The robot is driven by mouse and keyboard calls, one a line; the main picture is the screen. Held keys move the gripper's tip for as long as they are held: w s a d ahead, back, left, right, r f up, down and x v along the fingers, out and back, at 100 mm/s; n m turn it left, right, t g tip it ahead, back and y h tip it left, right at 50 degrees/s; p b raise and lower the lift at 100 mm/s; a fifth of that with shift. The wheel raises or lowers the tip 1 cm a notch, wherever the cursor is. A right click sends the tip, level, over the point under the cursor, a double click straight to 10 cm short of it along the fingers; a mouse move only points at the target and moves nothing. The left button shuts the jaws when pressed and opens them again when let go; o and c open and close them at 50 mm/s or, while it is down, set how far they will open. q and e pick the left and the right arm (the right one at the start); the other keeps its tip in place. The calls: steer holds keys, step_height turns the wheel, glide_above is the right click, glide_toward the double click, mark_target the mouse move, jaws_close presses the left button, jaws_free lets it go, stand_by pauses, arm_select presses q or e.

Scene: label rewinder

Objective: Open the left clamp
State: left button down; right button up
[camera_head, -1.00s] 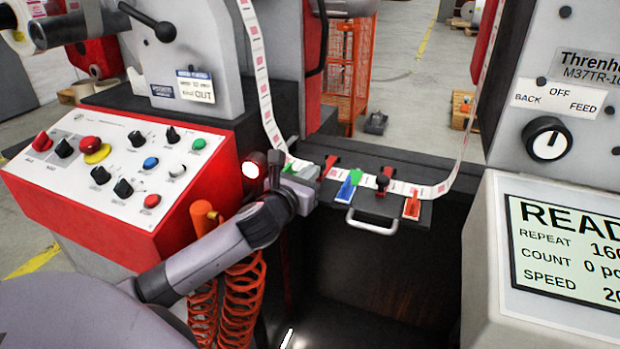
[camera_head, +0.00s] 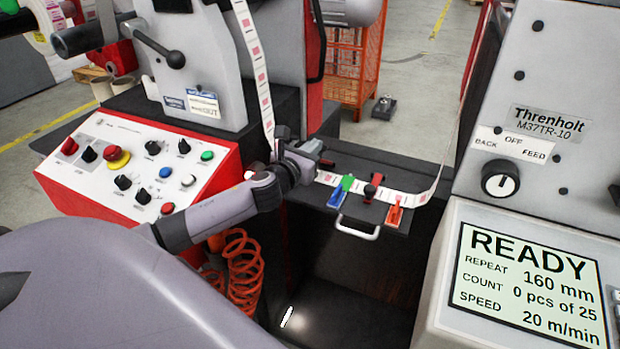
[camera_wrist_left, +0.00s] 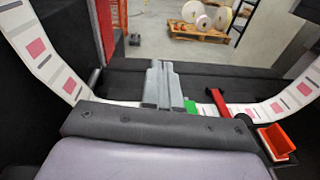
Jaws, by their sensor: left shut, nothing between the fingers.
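The splice table (camera_head: 315,217) is a dark plate with a white label web (camera_head: 407,198) across it. Toward its left stands a green and blue lever piece (camera_head: 341,190); its green part (camera_wrist_left: 191,107) shows in the left wrist view. I cannot tell for sure which part is the left clamp. My left gripper (camera_head: 312,162) is shut and empty over the table's left end, covering part of it. Its closed fingers (camera_wrist_left: 163,80) point ahead beside the green part.
A red-sided control panel (camera_head: 140,170) is left of the table. A handle (camera_head: 357,229) sticks out at the table's front. The grey READY display (camera_head: 527,262) stands at right. An orange coiled hose (camera_head: 240,270) hangs below my left arm.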

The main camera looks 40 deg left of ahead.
arm_select(q)
steer(key=w+r+p, duration=0.1)
steer(key=w+a+r, duration=0.1)
steer(key=w, duration=0.1)
steer(key=w+r+p, duration=0.1)
steer(key=shift+w+a+p, duration=0.15)
steer(key=shift+w+p, duration=0.2)
steer(key=shift+w, duration=0.2)
steer(key=shift+s, duration=0.2)
stand_by(0.9)
